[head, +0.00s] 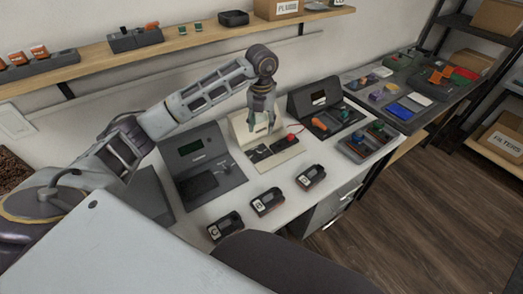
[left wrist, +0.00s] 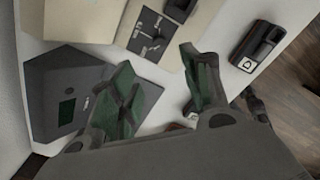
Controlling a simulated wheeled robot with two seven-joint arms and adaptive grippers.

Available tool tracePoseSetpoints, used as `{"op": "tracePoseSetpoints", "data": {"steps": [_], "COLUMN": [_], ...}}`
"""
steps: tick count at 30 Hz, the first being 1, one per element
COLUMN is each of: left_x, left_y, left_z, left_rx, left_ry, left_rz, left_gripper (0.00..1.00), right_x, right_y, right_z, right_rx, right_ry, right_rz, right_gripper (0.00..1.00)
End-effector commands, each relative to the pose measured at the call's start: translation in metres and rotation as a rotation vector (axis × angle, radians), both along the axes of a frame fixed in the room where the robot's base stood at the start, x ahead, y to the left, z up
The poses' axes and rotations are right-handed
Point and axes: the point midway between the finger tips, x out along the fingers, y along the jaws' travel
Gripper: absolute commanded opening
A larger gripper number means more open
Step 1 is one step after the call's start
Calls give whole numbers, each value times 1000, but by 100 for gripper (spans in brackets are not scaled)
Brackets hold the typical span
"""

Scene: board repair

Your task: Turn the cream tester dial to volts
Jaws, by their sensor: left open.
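I cannot tell where the dial points. My left gripper (head: 262,112) hangs fingers down in front of the tester's upright back. Its two fingers are apart and empty in the left wrist view (left wrist: 163,85). My right gripper is out of view.
A dark grey tester (head: 205,160) with a green screen stands left of the cream one. Several black lettered blocks (head: 268,202) line the bench front. A wooden shelf (head: 180,45) runs above.

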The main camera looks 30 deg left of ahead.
Motion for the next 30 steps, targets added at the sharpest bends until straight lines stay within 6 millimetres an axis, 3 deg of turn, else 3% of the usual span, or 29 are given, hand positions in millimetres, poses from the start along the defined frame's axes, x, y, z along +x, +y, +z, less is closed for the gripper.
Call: {"op": "tracePoseSetpoints", "data": {"steps": [11,30], "left_x": [-1,0], "left_y": [0,0], "left_z": [-24,-107], "left_rx": [-1,-1], "left_ry": [3,2], "left_rz": [0,0], "left_gripper": [47,47], "right_x": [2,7], "right_y": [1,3], "right_z": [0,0], "right_rx": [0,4], "right_ry": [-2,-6], "right_rz": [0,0], "right_gripper": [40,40]}}
